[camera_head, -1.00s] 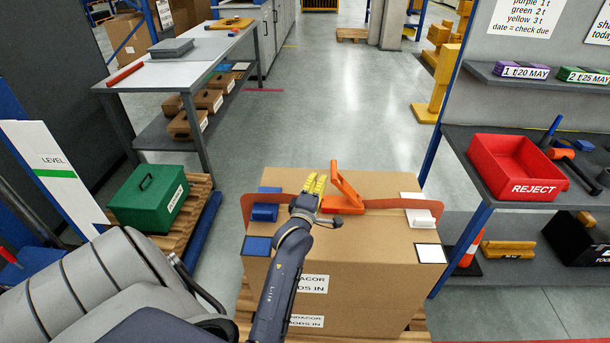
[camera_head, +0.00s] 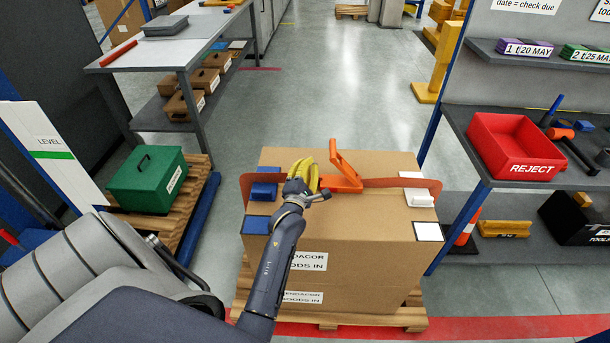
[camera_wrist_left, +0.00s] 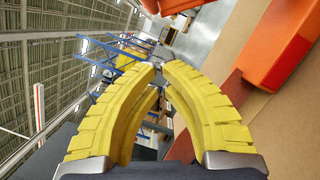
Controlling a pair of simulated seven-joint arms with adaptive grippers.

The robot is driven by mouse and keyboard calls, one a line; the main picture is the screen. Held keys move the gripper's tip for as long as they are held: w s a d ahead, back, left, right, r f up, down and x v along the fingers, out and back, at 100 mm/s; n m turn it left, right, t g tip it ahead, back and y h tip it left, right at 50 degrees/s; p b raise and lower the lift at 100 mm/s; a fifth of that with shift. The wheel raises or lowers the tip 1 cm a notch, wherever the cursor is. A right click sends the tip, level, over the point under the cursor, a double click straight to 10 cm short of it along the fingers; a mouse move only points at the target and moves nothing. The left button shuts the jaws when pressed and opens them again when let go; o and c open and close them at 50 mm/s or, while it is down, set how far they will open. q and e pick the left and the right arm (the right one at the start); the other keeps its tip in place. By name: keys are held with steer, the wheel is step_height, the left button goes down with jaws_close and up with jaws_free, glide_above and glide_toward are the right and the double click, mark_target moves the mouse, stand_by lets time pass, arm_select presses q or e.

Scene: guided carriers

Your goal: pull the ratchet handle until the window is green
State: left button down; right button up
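The orange ratchet handle (camera_head: 347,168) sits on a dark red strap (camera_head: 390,183) across the top of a large cardboard box (camera_head: 350,215). Its lever slants upward from the base. My left gripper (camera_head: 304,168), with yellow fingers, is just left of the handle, above the strap. In the left wrist view the fingers (camera_wrist_left: 160,70) curve toward each other with a narrow gap and nothing between them. The orange handle (camera_wrist_left: 285,45) lies to the right, outside the fingers. I cannot make out the ratchet's window or its colour. My right gripper is not in view.
A blue corner piece (camera_head: 263,191) and a white one (camera_head: 418,197) hold the strap at the box edges. A green case (camera_head: 146,180) stands on a pallet at left. At right, a shelf holds a red REJECT bin (camera_head: 513,146). The floor behind the box is clear.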

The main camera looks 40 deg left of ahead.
arm_select(q)
steer(key=shift+w+d+r, duration=0.35)
steer(key=shift+w+d, duration=0.05)
steer(key=shift+w, duration=0.2)
steer(key=shift+w+d+r, duration=0.35)
steer(key=shift+w+r, duration=0.05)
steer(key=shift+w, duration=0.25)
steer(key=shift+w+d+r, duration=0.35)
steer(key=shift+w+d, duration=0.05)
steer(key=shift+w, duration=0.2)
